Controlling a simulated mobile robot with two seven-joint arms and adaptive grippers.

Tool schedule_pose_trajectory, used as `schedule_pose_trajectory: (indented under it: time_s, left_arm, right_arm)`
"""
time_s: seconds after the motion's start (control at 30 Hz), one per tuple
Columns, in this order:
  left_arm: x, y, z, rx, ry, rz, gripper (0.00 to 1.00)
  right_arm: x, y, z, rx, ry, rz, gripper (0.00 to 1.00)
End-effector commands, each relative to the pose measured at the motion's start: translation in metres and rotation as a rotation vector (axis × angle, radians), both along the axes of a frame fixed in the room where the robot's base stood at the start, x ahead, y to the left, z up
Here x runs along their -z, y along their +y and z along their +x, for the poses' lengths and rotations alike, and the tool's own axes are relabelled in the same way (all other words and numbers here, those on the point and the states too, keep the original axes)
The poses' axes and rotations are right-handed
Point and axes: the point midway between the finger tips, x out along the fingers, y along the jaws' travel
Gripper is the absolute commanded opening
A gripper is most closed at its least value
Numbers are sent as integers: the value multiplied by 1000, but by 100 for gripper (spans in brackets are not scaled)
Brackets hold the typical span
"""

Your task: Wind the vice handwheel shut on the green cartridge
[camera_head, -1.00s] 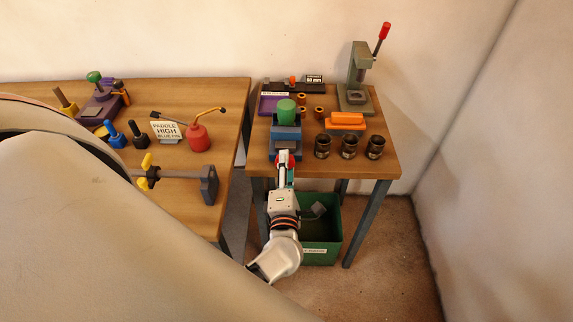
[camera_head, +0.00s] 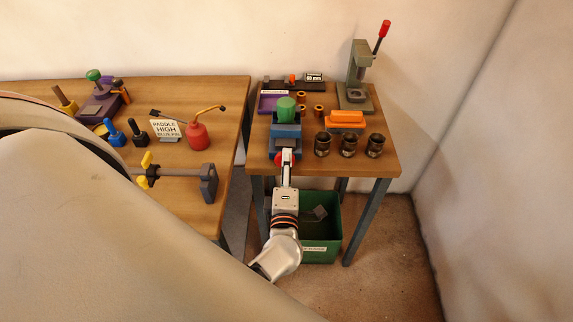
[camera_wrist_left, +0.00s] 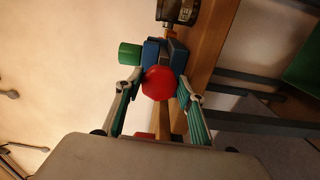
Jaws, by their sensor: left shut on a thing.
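The blue vice (camera_head: 285,146) stands at the left side of the small table, with the green cartridge (camera_head: 286,106) standing up out of its top. In the left wrist view the green cartridge (camera_wrist_left: 130,53) sticks out beside the blue vice (camera_wrist_left: 152,52). Whether the jaws touch it cannot be told. The red handwheel (camera_wrist_left: 158,83) faces the wrist camera. My left gripper (camera_head: 285,154) reaches the vice's front, and its fingers (camera_wrist_left: 163,84) are shut on the handwheel from both sides. In the head view the handwheel is mostly hidden by the gripper. My right gripper is not in view.
Right of the vice are an orange block (camera_head: 346,118), several dark cups (camera_head: 349,146) and a press with a red-tipped lever (camera_head: 358,85). A purple tray (camera_head: 268,102) lies behind. A green bin (camera_head: 325,240) stands below. A larger bench (camera_head: 215,95) with tools is at left.

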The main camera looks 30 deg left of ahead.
Motion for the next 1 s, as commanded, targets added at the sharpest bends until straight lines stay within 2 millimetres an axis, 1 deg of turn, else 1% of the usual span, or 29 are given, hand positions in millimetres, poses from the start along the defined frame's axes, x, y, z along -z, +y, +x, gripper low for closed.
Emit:
schedule_pose_trajectory:
  time_s: [0.03,0.07,0.1,0.37,0.47,0.57,0.9,1.0]
  left_arm:
    - [-2,1,1,-1,-5,2,17]
    - [-2,1,1,-1,-5,2,46]
    - [-2,1,1,-1,-4,1,55]
    - [0,0,0,0,-1,-1,55]
    - [0,-2,-3,0,0,-1,55]
    - [1,-7,-12,1,1,-1,55]
    - [0,-32,-53,-1,-1,-1,55]
    - [-1,-37,-61,0,-2,0,55]
  right_arm:
    - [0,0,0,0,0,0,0]
    - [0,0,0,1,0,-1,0]
    - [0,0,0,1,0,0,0]
    - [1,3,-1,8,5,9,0]
    - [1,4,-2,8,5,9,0]
    - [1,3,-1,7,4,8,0]
    - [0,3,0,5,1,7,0]
    - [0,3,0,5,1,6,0]
